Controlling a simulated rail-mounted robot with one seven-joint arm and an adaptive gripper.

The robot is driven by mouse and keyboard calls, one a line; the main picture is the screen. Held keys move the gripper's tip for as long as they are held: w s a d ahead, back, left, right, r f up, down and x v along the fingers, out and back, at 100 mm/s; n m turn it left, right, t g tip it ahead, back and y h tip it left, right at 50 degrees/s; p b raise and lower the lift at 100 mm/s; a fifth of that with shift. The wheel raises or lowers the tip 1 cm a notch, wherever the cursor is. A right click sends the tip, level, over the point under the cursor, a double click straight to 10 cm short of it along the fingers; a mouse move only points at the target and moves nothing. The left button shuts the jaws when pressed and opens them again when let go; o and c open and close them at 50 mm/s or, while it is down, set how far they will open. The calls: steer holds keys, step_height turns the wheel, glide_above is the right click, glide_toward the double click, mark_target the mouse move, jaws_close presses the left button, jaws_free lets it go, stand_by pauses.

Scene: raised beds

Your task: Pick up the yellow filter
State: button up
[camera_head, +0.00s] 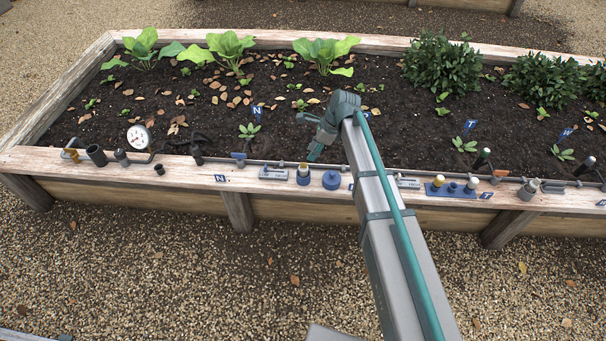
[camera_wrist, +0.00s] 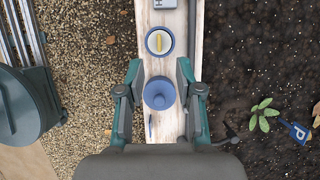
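A yellow piece, likely the filter (camera_wrist: 159,42), stands inside a round blue cup (camera_wrist: 149,48) in the wrist view. In the head view the yellow top (camera_head: 303,167) shows above the blue cup (camera_head: 303,180) on the front ledge. A round blue cap with a knob (camera_wrist: 159,93) sits beside the cup; it also shows in the head view (camera_head: 331,181). My gripper (camera_wrist: 159,72) is open and empty, its fingers on either side of the ledge, above the cap and short of the cup. In the head view my gripper (camera_head: 314,150) hangs over the bed's front edge.
A grey block (camera_head: 273,173) lies left of the cup. A grey pipe (camera_head: 250,161) runs along the ledge (camera_head: 190,178). To the right is a blue tray (camera_head: 452,190) with yellow and blue pieces. A gauge (camera_head: 139,137) stands left. Plants and soil lie behind.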

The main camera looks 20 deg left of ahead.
mark_target(303, 171)
steer(key=shift+b+x, duration=0.5)
steer(key=shift+x, duration=2.95)
steer(key=shift+s+a, duration=0.15)
steer(key=shift+r, duration=0.1)
jaws_close()
